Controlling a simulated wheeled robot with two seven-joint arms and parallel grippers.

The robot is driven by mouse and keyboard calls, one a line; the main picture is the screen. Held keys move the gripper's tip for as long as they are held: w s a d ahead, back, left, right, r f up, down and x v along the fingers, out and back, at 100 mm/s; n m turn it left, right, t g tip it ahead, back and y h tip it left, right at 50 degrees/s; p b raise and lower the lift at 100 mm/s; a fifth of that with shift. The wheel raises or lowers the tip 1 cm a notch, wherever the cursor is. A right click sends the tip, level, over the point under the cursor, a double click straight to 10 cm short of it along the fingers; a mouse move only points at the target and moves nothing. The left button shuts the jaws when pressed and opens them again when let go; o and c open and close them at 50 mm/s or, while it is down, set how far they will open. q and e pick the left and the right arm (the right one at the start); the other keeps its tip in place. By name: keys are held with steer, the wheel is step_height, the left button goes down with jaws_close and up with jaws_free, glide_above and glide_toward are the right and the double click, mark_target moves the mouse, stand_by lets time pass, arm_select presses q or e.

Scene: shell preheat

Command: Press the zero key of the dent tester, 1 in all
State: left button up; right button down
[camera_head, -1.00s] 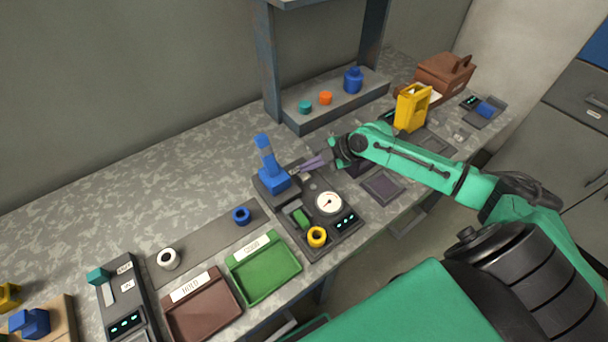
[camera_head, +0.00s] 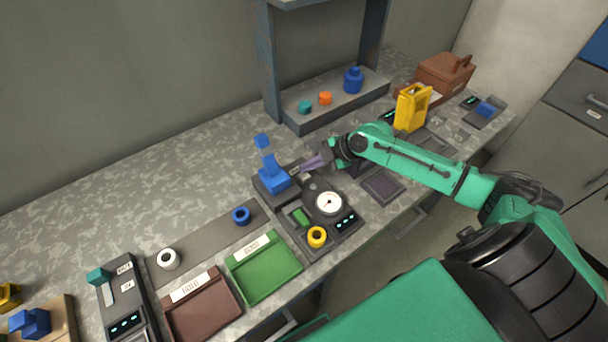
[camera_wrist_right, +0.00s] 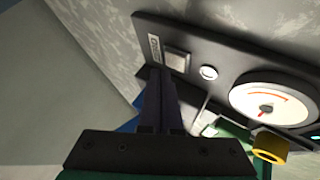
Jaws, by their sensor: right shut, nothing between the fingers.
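The dent tester (camera_head: 318,241) is a dark unit with a round white dial (camera_head: 329,203), a lit display and a yellow ring (camera_head: 317,237). The wrist view shows its dial (camera_wrist_right: 275,103), a round pale button (camera_wrist_right: 208,72) and a square grey key (camera_wrist_right: 177,61) beside a small label I cannot read clearly. My right gripper (camera_head: 304,169) is shut and empty, behind the dial. In the wrist view its fingertips (camera_wrist_right: 158,72) are close to the square key's left side; I cannot tell if they touch anything. My left gripper is not in view.
A blue upright piece (camera_head: 271,178) stands just left of my right fingers. Green (camera_head: 268,285) and brown trays (camera_head: 206,312) lie to the left. A yellow holder (camera_head: 411,108) stands beyond my right forearm. The bench at back left is clear.

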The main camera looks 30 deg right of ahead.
mark_target(308, 175)
steer(key=shift+f, duration=0.1)
steer(key=shift+f+b, duration=0.3)
steer(key=shift+b, duration=0.05)
steer(key=shift+f+b, duration=0.45)
steer(key=shift+f, duration=0.05)
stand_by(0.6)
steer(key=shift+r+p, duration=0.7)
steer(key=shift+r, duration=0.2)
step_height(308, 175, up, 5)
steer(key=p, duration=0.4)
steer(key=shift+r, duration=0.1)
